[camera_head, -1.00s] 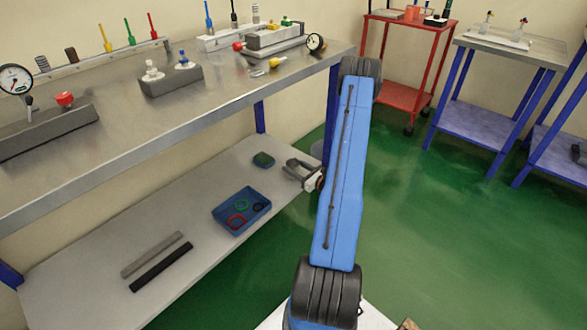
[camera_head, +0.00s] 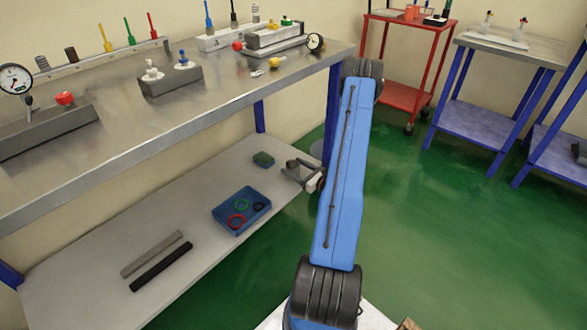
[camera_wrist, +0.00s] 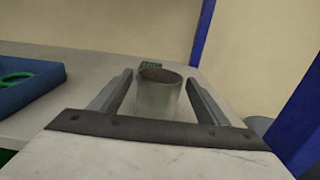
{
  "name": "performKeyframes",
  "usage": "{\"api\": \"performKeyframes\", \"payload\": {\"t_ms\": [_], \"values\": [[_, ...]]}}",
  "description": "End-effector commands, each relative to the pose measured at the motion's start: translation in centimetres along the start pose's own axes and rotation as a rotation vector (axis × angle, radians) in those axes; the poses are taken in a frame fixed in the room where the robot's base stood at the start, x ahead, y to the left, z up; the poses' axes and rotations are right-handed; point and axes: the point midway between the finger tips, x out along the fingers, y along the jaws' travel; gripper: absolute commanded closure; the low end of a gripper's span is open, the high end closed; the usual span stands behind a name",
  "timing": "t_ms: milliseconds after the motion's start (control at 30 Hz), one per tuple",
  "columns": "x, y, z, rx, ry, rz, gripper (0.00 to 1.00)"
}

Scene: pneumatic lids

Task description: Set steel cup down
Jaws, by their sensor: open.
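The steel cup (camera_wrist: 158,98) stands upright on the lower shelf of the bench in the wrist view, between my two fingers. My gripper (camera_wrist: 157,77) is open, with one finger on each side of the cup and a visible gap at least on the left. In the head view my gripper (camera_head: 294,168) is small, low over the right end of the lower shelf (camera_head: 120,215). I cannot make out the cup clearly there. The lower part of the cup is hidden behind my gripper's body in the wrist view.
A small green-topped block (camera_head: 263,159) lies just behind the cup. A blue tray (camera_head: 254,218) with coloured rings lies on the shelf to the left. A blue bench leg (camera_head: 331,115) rises at the right.

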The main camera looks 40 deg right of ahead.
Motion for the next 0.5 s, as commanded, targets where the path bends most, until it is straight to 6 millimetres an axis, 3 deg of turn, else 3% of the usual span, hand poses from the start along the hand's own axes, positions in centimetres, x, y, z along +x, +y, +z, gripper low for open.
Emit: {"api": "performKeyframes", "payload": {"t_ms": [500], "values": [[-8.3, -0.1, -0.1, 0.002, 0.001, -0.003, 0.31]]}}
